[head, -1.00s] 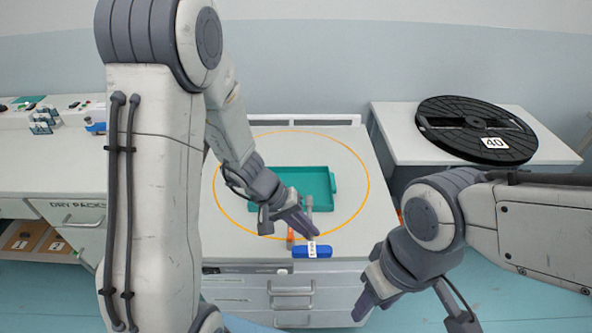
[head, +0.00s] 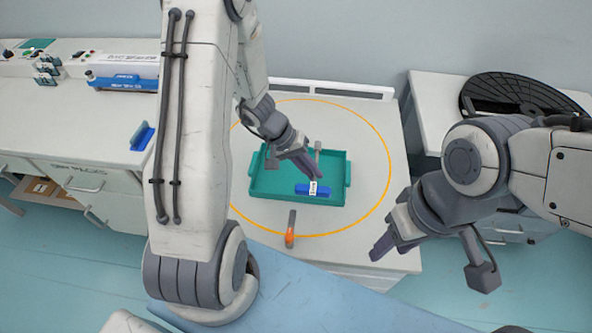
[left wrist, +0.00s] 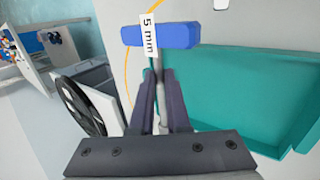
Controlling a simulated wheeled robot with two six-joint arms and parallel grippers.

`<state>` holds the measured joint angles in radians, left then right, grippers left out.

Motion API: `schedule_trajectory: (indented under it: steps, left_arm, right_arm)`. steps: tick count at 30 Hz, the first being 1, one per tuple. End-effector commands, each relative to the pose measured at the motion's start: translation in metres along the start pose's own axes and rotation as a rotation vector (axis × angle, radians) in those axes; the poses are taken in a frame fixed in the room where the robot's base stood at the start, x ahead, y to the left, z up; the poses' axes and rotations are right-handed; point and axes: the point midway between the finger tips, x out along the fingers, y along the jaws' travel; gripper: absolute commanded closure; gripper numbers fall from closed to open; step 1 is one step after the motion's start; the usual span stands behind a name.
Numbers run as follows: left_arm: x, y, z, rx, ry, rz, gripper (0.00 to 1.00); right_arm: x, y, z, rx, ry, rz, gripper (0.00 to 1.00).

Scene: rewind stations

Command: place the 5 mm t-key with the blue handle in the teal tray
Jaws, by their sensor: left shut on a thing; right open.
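The blue-handled t-key (head: 303,189) is held by my left gripper (head: 312,176), its handle in front of the teal tray as the head view sees it. In the left wrist view the key's blue handle (left wrist: 180,35) carries a white tag reading 5 mm, and its shaft runs between the shut fingers (left wrist: 161,100). The teal tray (head: 260,184) lies on the worktop inside an orange ring and shows beside the key in the wrist view (left wrist: 235,95). Whether the key touches the tray floor I cannot tell. My right gripper (head: 382,248) is open and empty, right of the ring.
An orange-and-grey tool (head: 290,232) lies on the worktop in front of the tray. A large black reel (head: 520,97) lies on the right-hand table. A blue holder (head: 142,136) stands on the left bench.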

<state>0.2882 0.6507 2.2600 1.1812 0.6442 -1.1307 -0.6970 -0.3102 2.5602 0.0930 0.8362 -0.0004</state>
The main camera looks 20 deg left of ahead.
Motion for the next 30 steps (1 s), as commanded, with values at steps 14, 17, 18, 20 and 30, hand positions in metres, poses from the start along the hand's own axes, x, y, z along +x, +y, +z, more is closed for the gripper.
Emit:
schedule_trajectory:
  steps: [14, 17, 18, 20, 30]
  left_arm:
    - [0.008, -0.064, -0.026, -0.004, -0.002, 0.002, 1.0]
    - [0.02, -0.072, -0.026, -0.005, -0.002, 0.001, 1.0]
    - [0.024, -0.075, -0.027, -0.004, 0.0, 0.001, 1.0]
    - [0.029, -0.078, -0.027, -0.003, 0.0, 0.001, 1.0]
    - [0.033, -0.081, -0.028, -0.001, 0.002, 0.0, 1.0]
  right_arm:
    - [-0.019, -0.001, -0.001, 0.0, 0.0, 0.0, 0.53]
    - [-0.022, -0.002, -0.001, 0.0, 0.0, 0.0, 0.53]
    - [-0.022, -0.002, -0.001, 0.0, 0.0, 0.0, 0.53]
    - [-0.023, -0.002, -0.001, 0.0, 0.0, 0.0, 0.53]
    - [-0.021, -0.002, -0.001, 0.0, 0.0, 0.0, 0.53]
